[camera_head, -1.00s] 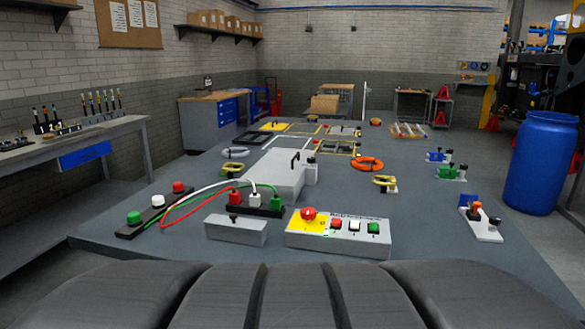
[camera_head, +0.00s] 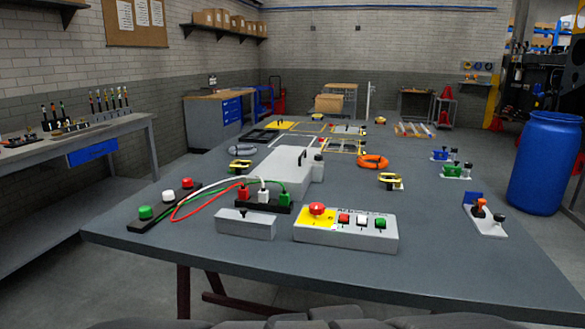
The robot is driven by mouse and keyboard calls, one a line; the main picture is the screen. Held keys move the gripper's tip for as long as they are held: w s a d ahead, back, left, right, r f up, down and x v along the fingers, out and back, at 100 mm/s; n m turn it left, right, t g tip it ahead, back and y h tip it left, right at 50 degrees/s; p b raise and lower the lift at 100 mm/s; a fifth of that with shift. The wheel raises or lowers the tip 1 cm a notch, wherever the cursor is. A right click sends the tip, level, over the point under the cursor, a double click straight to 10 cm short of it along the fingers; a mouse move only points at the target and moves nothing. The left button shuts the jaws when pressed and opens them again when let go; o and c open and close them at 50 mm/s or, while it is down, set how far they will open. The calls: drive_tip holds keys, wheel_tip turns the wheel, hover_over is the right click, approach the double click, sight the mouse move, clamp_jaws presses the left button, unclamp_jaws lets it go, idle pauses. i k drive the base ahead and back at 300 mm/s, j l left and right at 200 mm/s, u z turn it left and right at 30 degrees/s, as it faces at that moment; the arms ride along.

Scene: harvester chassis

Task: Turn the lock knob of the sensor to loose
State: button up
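I cannot tell for certain which item is the sensor. A small grey upright post with a dark round top (camera_head: 318,170) stands at the right end of a long grey block (camera_head: 290,172) mid-table. A low grey box (camera_head: 246,228) with a small dark part on its top sits near the table's front edge. No lock knob is clear enough to read its position. My gripper is not in view.
The grey table (camera_head: 330,270) has a bare strip along its front edge. A control box (camera_head: 345,235) with a red emergency button stands right of the grey box. A socket strip (camera_head: 264,205) with red, white and green cables lies behind. A blue barrel (camera_head: 543,165) stands right.

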sight(498, 218)
drive_tip(key=z, duration=1.4)
